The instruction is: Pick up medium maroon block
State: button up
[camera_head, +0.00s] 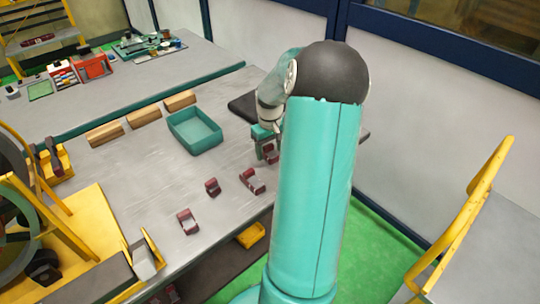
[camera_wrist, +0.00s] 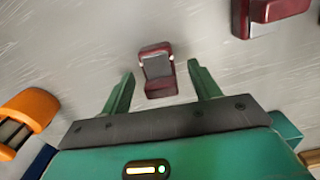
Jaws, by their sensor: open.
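A maroon block (camera_wrist: 158,84) with a grey top recess lies on the grey table in the wrist view, ahead of and between the fingertips of my gripper (camera_wrist: 160,72). Both green fingers are spread apart with space on each side of the block. In the head view my gripper (camera_head: 262,140) is low over the table beside the bin, with a maroon block (camera_head: 270,154) at it. Other maroon blocks lie nearby: one (camera_head: 252,181), a small one (camera_head: 212,187) and one (camera_head: 188,222) nearer the front. My arm partly hides the gripper.
A teal bin (camera_head: 195,132) stands left of my gripper, with several wooden blocks (camera_head: 144,116) behind it. Another maroon piece (camera_wrist: 268,14) lies upper right in the wrist view, and an orange part (camera_wrist: 30,108) at left. Yellow equipment (camera_head: 80,240) fills the left front.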

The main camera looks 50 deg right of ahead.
jog(key=shift+f, duration=0.1)
jog(key=shift+c, duration=0.4)
grip_shut()
jog(key=shift+r, duration=0.2)
jog(key=shift+d+r, duration=0.1)
jog(key=shift+r, duration=0.2)
notch_tip(320, 180, up, 2)
jog(key=s+a+r, duration=0.8)
jog(key=s+r, duration=0.2)
jog(key=s, duration=0.1)
jog(key=shift+s, duration=0.25)
